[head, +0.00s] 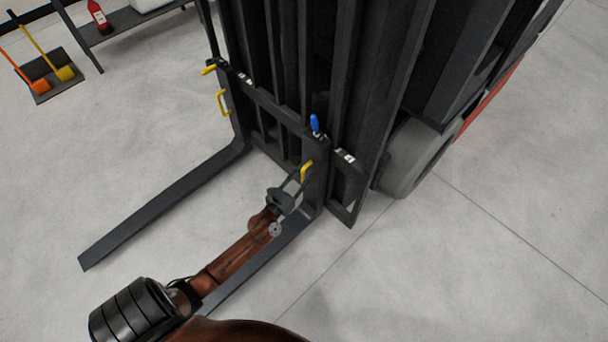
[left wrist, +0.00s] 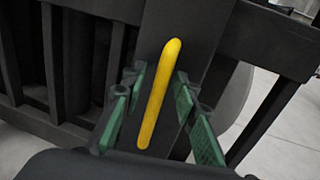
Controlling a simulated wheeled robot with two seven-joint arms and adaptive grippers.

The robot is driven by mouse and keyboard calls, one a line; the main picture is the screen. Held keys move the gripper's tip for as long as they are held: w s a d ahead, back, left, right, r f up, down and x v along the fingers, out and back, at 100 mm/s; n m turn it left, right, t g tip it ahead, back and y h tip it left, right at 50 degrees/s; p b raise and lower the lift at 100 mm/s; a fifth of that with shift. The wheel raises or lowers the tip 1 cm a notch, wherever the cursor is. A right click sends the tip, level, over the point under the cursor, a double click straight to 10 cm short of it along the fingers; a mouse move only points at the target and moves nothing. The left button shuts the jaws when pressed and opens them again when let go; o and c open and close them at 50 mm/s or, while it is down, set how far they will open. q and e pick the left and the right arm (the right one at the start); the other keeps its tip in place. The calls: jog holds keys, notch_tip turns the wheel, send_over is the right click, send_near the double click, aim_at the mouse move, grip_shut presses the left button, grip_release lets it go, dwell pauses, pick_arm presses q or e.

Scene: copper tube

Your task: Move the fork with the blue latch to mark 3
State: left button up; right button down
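The fork with the blue latch (head: 258,262) is the nearer, right-hand fork of the forklift. Its blue latch (head: 315,124) stands at the top of its upright, on the carriage bar. A yellow handle (head: 306,170) sits on that upright and also shows in the left wrist view (left wrist: 160,95). My left gripper (head: 298,182) is at this handle. In the left wrist view its green-padded fingers (left wrist: 160,108) are apart, one on each side of the handle, with gaps visible. White marks (head: 345,156) show on the carriage; their numbers are too small to read. My right gripper is out of view.
The other fork (head: 165,208) lies to the left, with its own yellow handle (head: 222,103). The mast (head: 375,85) and a wheel (head: 412,155) stand behind and right. A dustpan with brushes (head: 48,78) and a bench (head: 125,20) are far left. The floor around the forks is clear.

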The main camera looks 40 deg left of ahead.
pick_arm(q)
jog(key=shift+c, duration=0.6)
grip_shut()
jog(key=shift+d, duration=0.15)
